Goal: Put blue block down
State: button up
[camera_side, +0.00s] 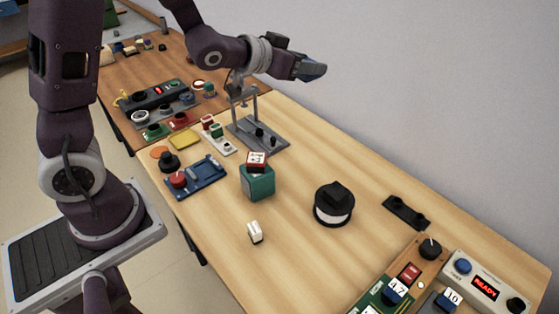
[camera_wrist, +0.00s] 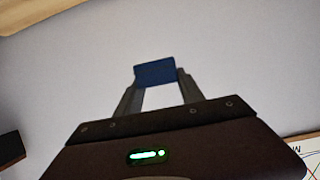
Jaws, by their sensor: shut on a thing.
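My gripper (camera_wrist: 157,92) is shut on a blue block (camera_wrist: 155,73), held between its two fingertips in the wrist view. In the side view my gripper (camera_side: 312,66) is raised high above the back of the table, pointing right and roughly level. The blue block (camera_side: 315,71) shows there as a small dark blue patch at the fingertips, partly covered by the fingers. Grey wall lies behind the block in the wrist view. The block touches no surface that I can see.
On the wooden table (camera_side: 290,225) stand a teal block (camera_side: 257,184) with a red-and-white block (camera_side: 256,161) on top, a black round device (camera_side: 334,205), a small white block (camera_side: 255,232) and a grey stand (camera_side: 258,135). Control panels (camera_side: 483,285) fill the front right. Bare wood lies between.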

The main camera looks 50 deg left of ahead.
jog(key=s+f+m+h, duration=0.2)
jog(key=s+m+h, duration=0.15)
jog(key=s, duration=0.35)
jog(key=s+d+f+m+g+h, duration=0.3)
jog(key=d+f+m+g+h, duration=0.1)
jog(key=d, duration=0.4)
jog(key=s+d+f+m+g+h, duration=0.2)
jog(key=d+f+m+g+h, duration=0.1)
jog(key=d+f+m+h, duration=0.3)
jog(key=s+d+f+m+g+y, duration=0.1)
jog(key=s+d+f+m+g, duration=0.25)
jog(key=s+d+g, duration=0.2)
jog(key=s+d+f+m+g, duration=0.2)
jog(key=s+d+m+g, duration=0.25)
jog(key=s+g, duration=0.2)
jog(key=shift+m, duration=0.35)
jog(key=f, duration=0.6)
jog(key=s+f, duration=0.1)
jog(key=f, duration=0.3)
jog(key=shift+a+f, duration=0.1)
jog(key=shift+a, duration=0.15)
jog(key=shift+f, duration=0.55)
jog(key=o, duration=1.5)
jog(key=shift+c, duration=0.2)
